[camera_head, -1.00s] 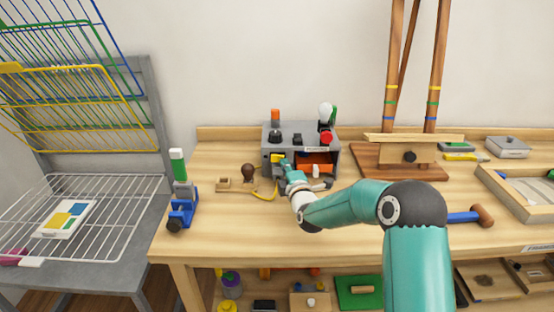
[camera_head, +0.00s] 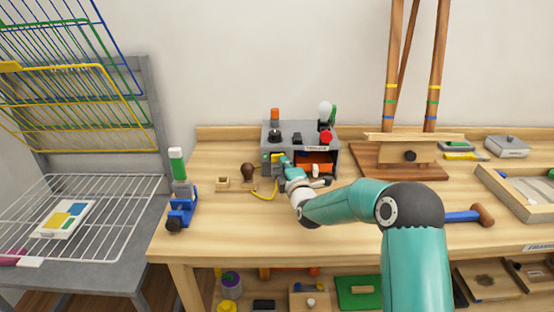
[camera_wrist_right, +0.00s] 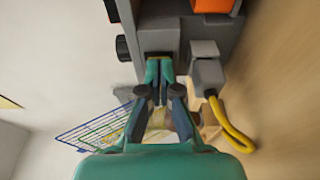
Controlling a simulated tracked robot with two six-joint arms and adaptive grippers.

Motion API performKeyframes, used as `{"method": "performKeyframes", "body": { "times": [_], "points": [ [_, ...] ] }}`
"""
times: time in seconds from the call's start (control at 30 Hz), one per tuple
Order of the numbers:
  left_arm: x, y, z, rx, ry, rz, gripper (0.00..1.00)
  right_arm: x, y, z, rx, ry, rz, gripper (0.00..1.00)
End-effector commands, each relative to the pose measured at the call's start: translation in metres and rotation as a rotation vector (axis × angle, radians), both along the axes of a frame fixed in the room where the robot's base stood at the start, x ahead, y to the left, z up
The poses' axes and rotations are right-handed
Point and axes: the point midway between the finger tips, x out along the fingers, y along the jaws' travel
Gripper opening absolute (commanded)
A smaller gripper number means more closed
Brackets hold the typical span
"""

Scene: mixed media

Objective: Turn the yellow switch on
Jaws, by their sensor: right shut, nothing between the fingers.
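The yellow switch (camera_head: 276,157) is a small yellow piece low on the front left of a grey control box (camera_head: 303,131). My right gripper (camera_head: 285,160) is at the front of the box, just right of the switch and very close to it. In the right wrist view, the teal fingers of my right gripper (camera_wrist_right: 158,68) are shut together and empty, their tips against or just short of a grey part of the box (camera_wrist_right: 160,38). My left gripper is not in view.
A grey plug with a yellow cable (camera_wrist_right: 228,128) sits close beside the fingers. The box carries a red button (camera_head: 326,137) and a white bulb (camera_head: 325,109). A blue clamp-like tool (camera_head: 181,207) stands at the left. The bench front is clear.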

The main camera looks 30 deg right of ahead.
Motion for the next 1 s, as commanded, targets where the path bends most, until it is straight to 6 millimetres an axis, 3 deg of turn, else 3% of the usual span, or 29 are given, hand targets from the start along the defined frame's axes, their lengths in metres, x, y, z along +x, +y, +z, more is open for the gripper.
{"method": "performKeyframes", "body": {
  "times": [0.23, 0.63, 1.0],
  "points": [
    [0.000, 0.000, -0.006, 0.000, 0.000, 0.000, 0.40, -0.008, 0.005, -0.001, 0.000, 0.000, 0.001, 0.00],
    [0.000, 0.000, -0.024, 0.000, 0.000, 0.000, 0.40, -0.046, 0.029, -0.002, 0.000, 0.000, 0.001, 0.00],
    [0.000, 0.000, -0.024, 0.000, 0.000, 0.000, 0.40, -0.051, 0.032, 0.000, 0.000, 0.001, 0.001, 0.00]
  ]
}}
